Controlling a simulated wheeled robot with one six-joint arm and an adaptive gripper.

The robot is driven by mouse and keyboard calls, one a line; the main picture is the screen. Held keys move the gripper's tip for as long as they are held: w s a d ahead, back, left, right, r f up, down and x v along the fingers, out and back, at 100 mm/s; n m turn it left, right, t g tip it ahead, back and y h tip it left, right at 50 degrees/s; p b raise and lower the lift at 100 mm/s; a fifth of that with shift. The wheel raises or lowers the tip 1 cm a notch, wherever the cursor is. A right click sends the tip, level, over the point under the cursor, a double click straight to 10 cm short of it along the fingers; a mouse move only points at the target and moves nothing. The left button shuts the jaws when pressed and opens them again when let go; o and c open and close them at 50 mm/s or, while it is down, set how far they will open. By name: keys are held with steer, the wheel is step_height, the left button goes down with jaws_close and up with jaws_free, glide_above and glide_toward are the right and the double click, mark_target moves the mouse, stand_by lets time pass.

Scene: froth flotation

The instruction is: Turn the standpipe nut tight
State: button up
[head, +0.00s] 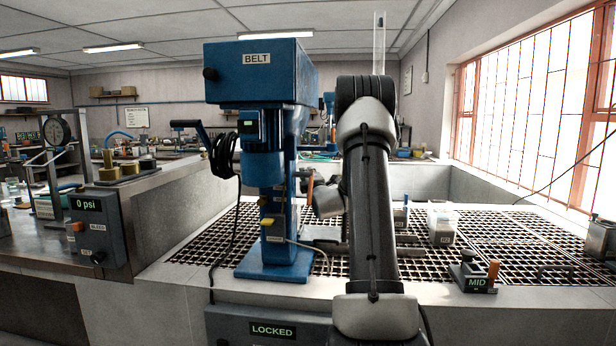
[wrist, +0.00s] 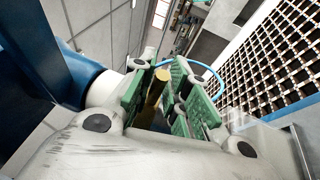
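In the wrist view, my gripper (wrist: 165,95) has its two green-padded fingers apart. A brass-coloured rod-like part (wrist: 154,92) shows in the gap, closer to the left pad. I cannot tell whether it lies between the pads or beyond them, or whether it is the standpipe nut. A blue cylinder (wrist: 60,65) runs close along the left of the gripper. In the head view, the blue flotation machine (head: 258,75) marked BELT stands left of my arm. My arm hides my fingertips, and I cannot make out the standpipe nut there.
Dark grating (head: 500,245) covers the bench around the machine. A white labelled container (head: 441,228) stands right of my arm. A small block marked MID (head: 474,278) sits near the front edge. A box showing 0 psi (head: 90,235) is at left; a panel reads LOCKED (head: 272,330).

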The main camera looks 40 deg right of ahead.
steer(key=shift+o, duration=0.9)
steer(key=v, duration=1.2)
